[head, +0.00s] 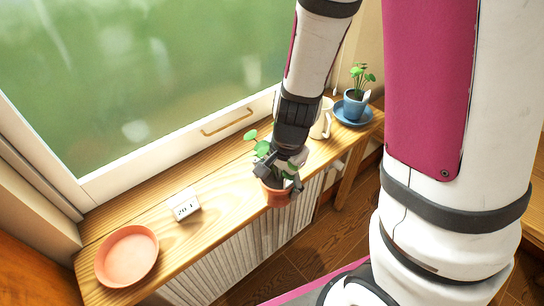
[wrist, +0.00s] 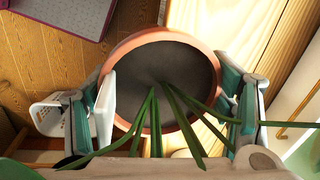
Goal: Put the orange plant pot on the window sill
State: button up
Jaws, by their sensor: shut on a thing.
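The orange plant pot (head: 276,196) holds a plant with round green leaves. My gripper (head: 279,182) is shut on it, with one finger on each side of the rim. In the wrist view the pot (wrist: 122,52) shows from above, with dark soil and green stems between the fingers. The wooden window sill (head: 228,192) runs below the window. The pot overlaps the sill's front edge in the head view; whether it touches the sill cannot be told. The wrist view shows floor to its left and pale wood to its right.
An empty orange saucer (head: 127,256) lies at the sill's left end, with a small white date block (head: 184,204) beside it. A white mug (head: 322,119) and a blue pot (head: 354,104) on a blue saucer (head: 366,121) stand at the right. A ribbed radiator (head: 235,245) is below.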

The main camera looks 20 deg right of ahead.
jog(key=shift+w+d+f+p, duration=0.25)
jog(key=shift+w+f, duration=0.55)
jog(key=shift+w, duration=1.45)
jog(key=shift+w+d+f+p, duration=0.25)
jog(key=shift+w+f, duration=0.55)
jog(key=shift+w, duration=1.5)
jog(key=shift+w+d+f+p, duration=0.15)
jog(key=shift+w+f+p, duration=0.45)
jog(key=shift+w, duration=1.65)
jog(key=shift+f+b, duration=0.3)
jog(key=o, duration=1.7)
jog(key=shift+f, duration=0.1)
jog(key=shift+c, duration=0.2)
jog(key=s+r+n+t+y, duration=0.1)
jog(key=s+r+n, duration=0.35)
jog(key=r, duration=0.85)
jog(key=s+r+n+t, duration=0.1)
jog(key=s+r+n, duration=0.1)
jog(key=s+r, duration=0.8)
jog(key=s+r+n+t+h, duration=0.1)
jog(key=s+r+n+t, duration=0.1)
jog(key=s+r+n, duration=0.4)
jog(key=s+r, duration=0.2)
jog(key=s, duration=0.2)
jog(key=shift+s+r+h, duration=0.15)
jog(key=shift+r+h, duration=0.25)
